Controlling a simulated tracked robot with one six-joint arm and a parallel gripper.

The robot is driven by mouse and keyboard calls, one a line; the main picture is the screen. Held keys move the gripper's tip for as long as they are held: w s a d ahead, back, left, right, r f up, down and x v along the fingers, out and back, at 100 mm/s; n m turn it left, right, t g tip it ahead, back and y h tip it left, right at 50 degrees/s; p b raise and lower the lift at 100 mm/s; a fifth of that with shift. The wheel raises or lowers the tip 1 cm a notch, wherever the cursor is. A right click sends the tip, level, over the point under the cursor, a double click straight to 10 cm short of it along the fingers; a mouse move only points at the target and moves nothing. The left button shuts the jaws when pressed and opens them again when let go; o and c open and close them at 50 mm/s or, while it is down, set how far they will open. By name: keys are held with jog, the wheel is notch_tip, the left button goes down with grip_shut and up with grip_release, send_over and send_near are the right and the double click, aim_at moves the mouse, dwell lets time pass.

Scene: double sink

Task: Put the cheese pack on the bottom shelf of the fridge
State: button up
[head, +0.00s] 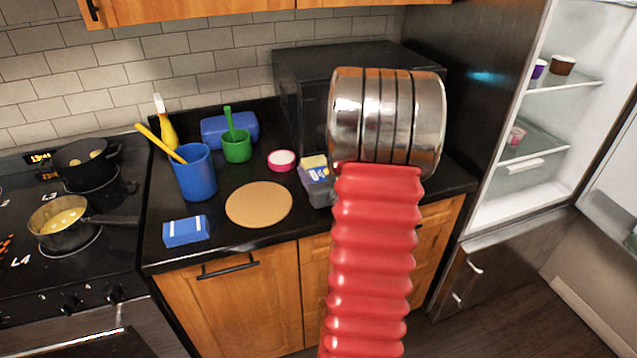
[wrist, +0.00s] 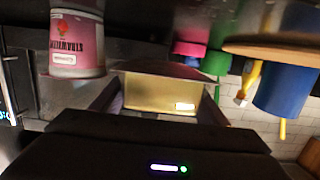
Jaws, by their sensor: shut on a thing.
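The cheese pack (head: 314,162), with a pale yellow top, shows at the left side of my red arm in the head view, over the counter right of the round board. In the wrist view, the yellow cheese pack (wrist: 150,92) with a small white label sits between my gripper's two dark fingers (wrist: 162,98). The gripper is shut on it. In the head view the arm hides most of my gripper. I cannot tell whether the pack touches the counter. The fridge (head: 520,190) stands open at the right; its bottom shelf (head: 505,200) looks clear where visible.
A pink strawberry cup (wrist: 77,42) is close beside the pack in the wrist view. The round board (head: 259,204), blue cup (head: 196,172), green cup (head: 237,147) and pink-rimmed tub (head: 282,160) are left. A dark microwave (head: 300,90) stands behind. Fridge upper shelves hold small cups.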

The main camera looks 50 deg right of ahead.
jog(key=shift+f, duration=0.2)
jog(key=shift+f, duration=2)
jog(key=o, duration=1.2)
